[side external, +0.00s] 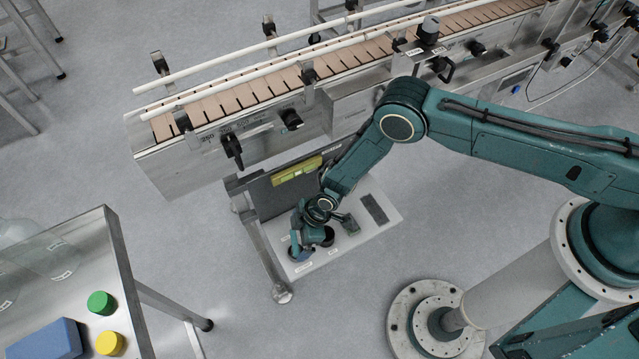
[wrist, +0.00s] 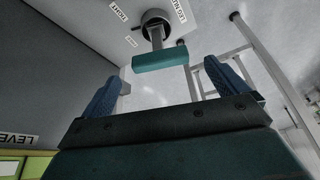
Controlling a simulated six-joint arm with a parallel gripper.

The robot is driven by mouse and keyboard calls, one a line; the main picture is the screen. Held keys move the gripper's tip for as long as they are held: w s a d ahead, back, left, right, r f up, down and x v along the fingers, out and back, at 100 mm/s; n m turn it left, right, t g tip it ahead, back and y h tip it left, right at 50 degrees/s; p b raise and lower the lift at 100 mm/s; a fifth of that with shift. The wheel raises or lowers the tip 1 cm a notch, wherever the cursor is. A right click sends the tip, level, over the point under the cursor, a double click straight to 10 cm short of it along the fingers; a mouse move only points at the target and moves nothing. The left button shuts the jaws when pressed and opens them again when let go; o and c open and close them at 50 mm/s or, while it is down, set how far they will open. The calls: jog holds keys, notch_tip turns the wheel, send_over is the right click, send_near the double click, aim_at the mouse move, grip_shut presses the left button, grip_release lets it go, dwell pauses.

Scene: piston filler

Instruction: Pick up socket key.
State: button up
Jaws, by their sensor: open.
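A T-shaped tool that looks like the socket key (wrist: 160,56) shows in the wrist view, with a teal crossbar on a grey shaft. Its far end meets a dark round holder (wrist: 155,20). My gripper (wrist: 162,76) is open, its two blue fingers spread to either side of the crossbar. The crossbar appears beyond the fingertips, and no contact shows. In the side view my gripper (side external: 299,251) is low over the white board (side external: 348,252), beside a black round holder (side external: 327,237). The arm hides the key there.
A yellow-green level (side external: 297,170) lies on the grey panel behind the board. A dark rectangular pad (side external: 374,208) is on the board's right. The conveyor (side external: 270,95) runs behind. A metal table (side external: 75,270) with green and yellow pieces stands at left. Open floor lies in front.

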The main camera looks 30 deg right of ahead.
aim_at(294, 242)
jog(key=shift+w+a+f, duration=0.1)
jog(key=shift+a+f, duration=0.15)
jog(key=shift+f, duration=0.45)
jog(key=shift+f, duration=0.15)
jog(key=shift+x, duration=2.4)
jog(key=shift+c, duration=0.5)
jog(key=c, duration=1)
jog(key=shift+c, duration=0.2)
notch_tip(294, 242, up, 20)
